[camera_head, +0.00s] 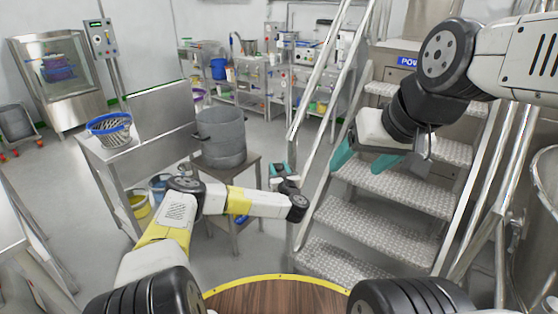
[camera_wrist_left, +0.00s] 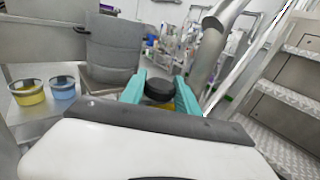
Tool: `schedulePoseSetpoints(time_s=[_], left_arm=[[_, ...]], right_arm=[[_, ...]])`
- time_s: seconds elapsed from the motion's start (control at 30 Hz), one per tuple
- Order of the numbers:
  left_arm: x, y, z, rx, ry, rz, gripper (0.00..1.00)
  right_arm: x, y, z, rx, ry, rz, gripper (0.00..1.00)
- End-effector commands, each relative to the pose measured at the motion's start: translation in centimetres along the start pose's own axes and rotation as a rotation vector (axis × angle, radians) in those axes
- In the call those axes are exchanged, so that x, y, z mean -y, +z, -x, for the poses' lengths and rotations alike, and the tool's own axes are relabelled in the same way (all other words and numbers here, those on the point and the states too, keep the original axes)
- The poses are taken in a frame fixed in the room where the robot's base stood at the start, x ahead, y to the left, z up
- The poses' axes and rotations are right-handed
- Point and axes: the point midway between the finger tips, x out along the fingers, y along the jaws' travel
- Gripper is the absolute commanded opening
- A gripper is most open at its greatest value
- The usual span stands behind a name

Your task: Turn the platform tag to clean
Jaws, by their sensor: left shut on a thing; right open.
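My left gripper (camera_head: 283,168) is beside the lower left handrail of the metal stairs (camera_head: 380,205). Its teal fingers (camera_wrist_left: 160,92) are shut on a dark round piece (camera_wrist_left: 159,89), with a little yellow showing below it in the left wrist view. I cannot tell which face of a tag shows, or whether this piece is the platform tag. My right gripper (camera_head: 362,166) is open and empty, in front of the stair treads at the right.
A grey steel pot (camera_head: 222,137) stands on a small table left of my left gripper. A blue-rimmed basket (camera_head: 110,128) sits on a steel bench. Yellow and blue buckets (camera_wrist_left: 27,93) stand low beside it. A blue sign (camera_head: 407,62) is above the stairs.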

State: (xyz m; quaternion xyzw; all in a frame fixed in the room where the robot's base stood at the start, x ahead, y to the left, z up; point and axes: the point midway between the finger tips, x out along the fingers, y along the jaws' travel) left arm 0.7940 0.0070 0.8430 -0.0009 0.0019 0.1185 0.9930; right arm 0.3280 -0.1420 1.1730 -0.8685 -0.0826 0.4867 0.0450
Motion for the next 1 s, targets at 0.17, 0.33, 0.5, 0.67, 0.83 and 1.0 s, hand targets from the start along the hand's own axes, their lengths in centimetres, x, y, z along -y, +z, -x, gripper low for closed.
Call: schedulePoseSetpoints(time_s=[0.17,0.33,0.5,0.67,0.83,1.0], left_arm=[[0.12,-0.11,0.03,0.0,0.157,-0.001,0.0],[0.05,-0.03,0.0,0.002,0.28,-0.002,0.0],[-0.03,0.04,-0.03,0.003,0.37,-0.003,0.0],[-0.08,0.06,-0.05,0.004,0.421,-0.002,0.0],[-0.16,0.13,-0.11,0.006,0.447,-0.002,0.0],[-0.14,0.2,-0.12,0.007,0.452,-0.001,0.0]], right_arm=[[0.0,0.0,0.0,0.0,0.0,0.0,0.67],[0.0,0.0,0.0,0.0,0.0,0.0,0.67],[0.0,0.0,0.0,0.0,0.0,0.0,0.67],[0.0,0.0,0.0,0.0,0.0,0.0,0.67],[0.0,0.0,0.0,0.0,0.0,0.0,0.67],[0.0,0.0,0.0,0.0,0.0,0.0,0.67]])
